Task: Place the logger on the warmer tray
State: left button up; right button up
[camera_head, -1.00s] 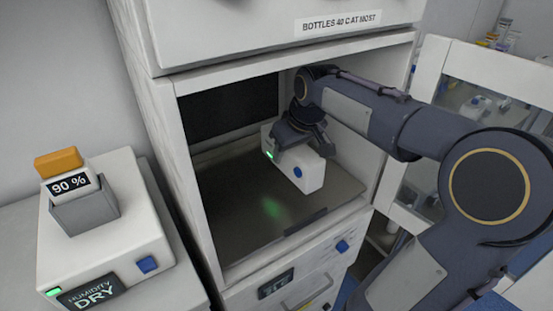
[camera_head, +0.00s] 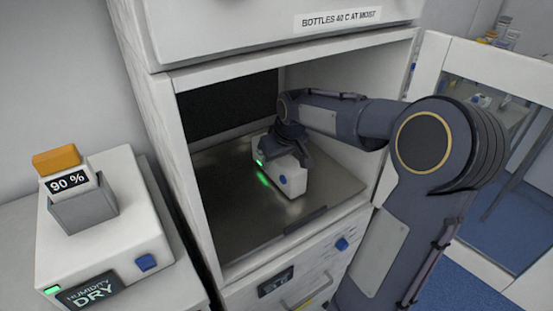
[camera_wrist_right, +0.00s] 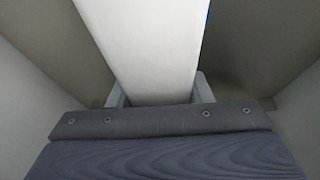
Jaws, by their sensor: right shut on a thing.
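The logger (camera_head: 290,183) is a white box with a blue button and a green light, inside the open warmer cabinet. It is low over the metal warmer tray (camera_head: 225,215), at or very near its surface; I cannot tell whether it touches. A green reflection shows on the tray beside it. My right gripper (camera_head: 287,150) is shut on the logger from above. In the right wrist view the logger (camera_wrist_right: 147,45) fills the space between the fingers (camera_wrist_right: 160,90). My left gripper is not in view.
The warmer cabinet's side walls and upper panel (camera_head: 340,18) close in around my right arm. Its glass door (camera_head: 500,100) stands open at the right. A white humidity device (camera_head: 105,235) with an orange-topped holder stands at the left. The tray's left and front parts are clear.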

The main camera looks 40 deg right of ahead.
jog(key=o, duration=1.1)
jog(key=shift+f, duration=0.1)
jog(key=shift+c, duration=0.2)
jog(key=shift+r, duration=0.35)
jog(key=v, duration=0.6)
jog(key=shift+s+r+p, duration=0.15)
jog(key=shift+p, duration=0.25)
jog(key=shift+s+r, duration=0.2)
jog(key=shift+r, duration=0.15)
